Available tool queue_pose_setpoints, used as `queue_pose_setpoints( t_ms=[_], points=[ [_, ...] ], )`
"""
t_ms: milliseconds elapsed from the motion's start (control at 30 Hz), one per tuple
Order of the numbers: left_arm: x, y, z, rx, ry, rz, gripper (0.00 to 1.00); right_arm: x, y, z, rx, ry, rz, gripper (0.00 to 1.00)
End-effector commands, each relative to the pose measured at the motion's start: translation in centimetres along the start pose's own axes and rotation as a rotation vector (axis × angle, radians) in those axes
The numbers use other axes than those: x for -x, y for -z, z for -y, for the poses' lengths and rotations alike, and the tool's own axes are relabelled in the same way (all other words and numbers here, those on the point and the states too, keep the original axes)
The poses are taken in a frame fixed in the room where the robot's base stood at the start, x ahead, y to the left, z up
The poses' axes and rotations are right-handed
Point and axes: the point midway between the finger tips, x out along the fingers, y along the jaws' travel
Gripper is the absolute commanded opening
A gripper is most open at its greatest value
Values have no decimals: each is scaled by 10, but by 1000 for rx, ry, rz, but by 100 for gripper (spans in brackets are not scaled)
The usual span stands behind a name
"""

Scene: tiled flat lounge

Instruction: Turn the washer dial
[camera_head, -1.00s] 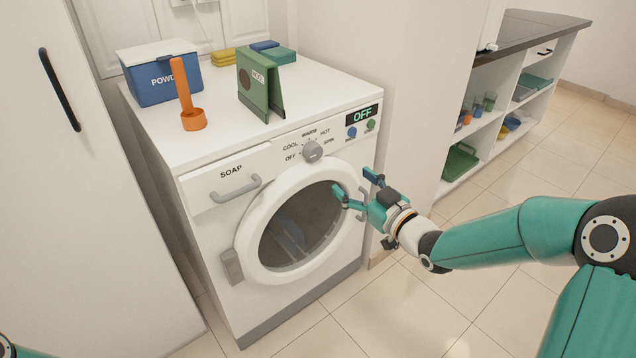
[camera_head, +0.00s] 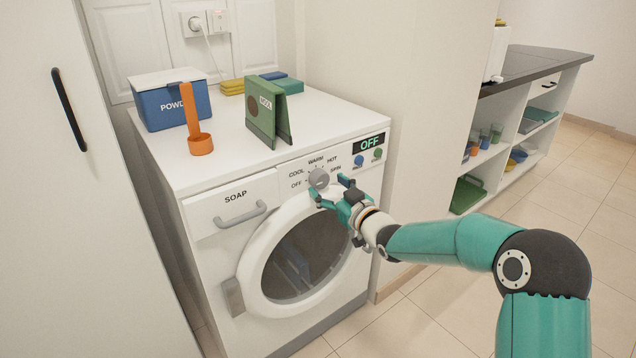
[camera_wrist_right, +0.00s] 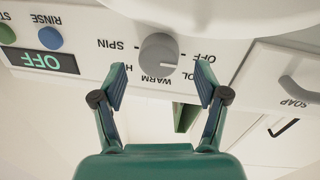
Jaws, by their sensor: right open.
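The washer dial (camera_head: 319,178) is a round grey knob on the front panel of the white washer (camera_head: 190,265). Labels OFF, COOL, WARM, HOT and SPIN ring it. The washer display (camera_head: 370,143) reads OFF. My right gripper (camera_head: 329,188) is open and empty, just in front of and below the dial in the head view. In the right wrist view, upside down, the dial (camera_wrist_right: 158,54) appears between and just beyond the spread fingertips (camera_wrist_right: 161,70); I see no contact. My left gripper is not in view.
A blue powder box (camera_head: 170,103), an orange scoop (camera_head: 200,144) and a green WOOL card stand (camera_head: 262,112) are on the washer top. The soap drawer handle (camera_head: 240,217) sticks out left of the dial. A blue button (camera_head: 359,161) and a green button (camera_head: 378,154) sit right of it.

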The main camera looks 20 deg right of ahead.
Motion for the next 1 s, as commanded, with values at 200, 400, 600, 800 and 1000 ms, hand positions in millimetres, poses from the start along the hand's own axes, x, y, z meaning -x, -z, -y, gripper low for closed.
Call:
queue_pose_setpoints(
  t_ms=[200,400,600,800,1000],
  points=[
    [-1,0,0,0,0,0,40,-29,0,1,0,2,0,73],
    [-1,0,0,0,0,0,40,-38,0,1,-1,2,0,73],
    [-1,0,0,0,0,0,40,-38,0,1,-1,2,0,73],
    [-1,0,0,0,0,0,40,-38,0,1,-1,2,0,50],
    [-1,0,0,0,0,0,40,-38,0,2,-1,2,0,17]
  ],
)
